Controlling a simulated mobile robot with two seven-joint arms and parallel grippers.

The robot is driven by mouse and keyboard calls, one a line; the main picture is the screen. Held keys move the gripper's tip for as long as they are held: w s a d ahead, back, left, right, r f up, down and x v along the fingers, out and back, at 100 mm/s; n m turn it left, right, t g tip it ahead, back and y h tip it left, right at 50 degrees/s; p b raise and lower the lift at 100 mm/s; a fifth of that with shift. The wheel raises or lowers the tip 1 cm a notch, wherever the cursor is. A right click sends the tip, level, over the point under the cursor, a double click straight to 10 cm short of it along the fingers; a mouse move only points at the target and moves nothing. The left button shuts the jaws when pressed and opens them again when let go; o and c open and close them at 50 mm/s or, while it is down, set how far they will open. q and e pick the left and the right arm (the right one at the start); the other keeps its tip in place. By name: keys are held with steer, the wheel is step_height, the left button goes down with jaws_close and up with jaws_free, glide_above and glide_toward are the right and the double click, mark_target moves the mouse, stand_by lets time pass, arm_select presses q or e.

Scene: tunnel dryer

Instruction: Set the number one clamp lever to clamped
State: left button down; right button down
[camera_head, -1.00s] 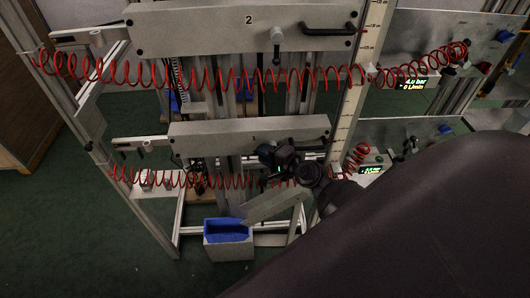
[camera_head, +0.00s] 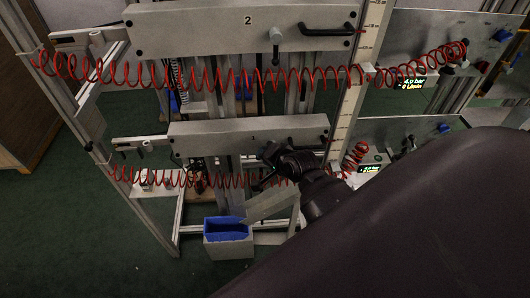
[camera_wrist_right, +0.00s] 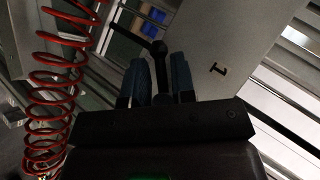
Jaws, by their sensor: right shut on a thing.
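The number one panel (camera_head: 215,139) is a grey horizontal plate with a small "1" on it, low in the head view; it fills the upper right of the right wrist view (camera_wrist_right: 215,35). My right gripper (camera_head: 263,168) is at this panel's lower edge. In the right wrist view its two dark blue fingers (camera_wrist_right: 160,82) are shut around the black clamp lever (camera_wrist_right: 158,50), whose rounded joint shows between them and whose thin arm runs to the upper left. The gripper hides the lever in the head view. My left gripper is not in view.
A red coiled hose (camera_head: 150,178) runs just below the panel, close to my gripper, and shows at left in the wrist view. The number two panel (camera_head: 190,32) with its own lever (camera_head: 276,38) is above. A blue-lined bin (camera_head: 228,248) stands below.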

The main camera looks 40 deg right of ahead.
steer(key=shift+s+d+f+n+g+h, duration=0.15)
steer(key=shift+d+n+g+h, duration=0.15)
steer(key=shift+n+g+h, duration=0.65)
steer(key=shift+s+d+f+n+g+h, duration=0.2)
steer(key=shift+n+g+h, duration=0.35)
steer(key=shift+h, duration=0.7)
steer(key=shift+s+d+f+n+g+h, duration=0.1)
steer(key=shift+d+n+g+h, duration=0.25)
steer(key=shift+n+g+h, duration=0.45)
steer(key=shift+h, duration=0.5)
steer(key=c, duration=1.2)
jaws_free()
step_height(320, 180, up, 20)
steer(key=shift+f, duration=0.1)
steer(key=shift+w, duration=0.1)
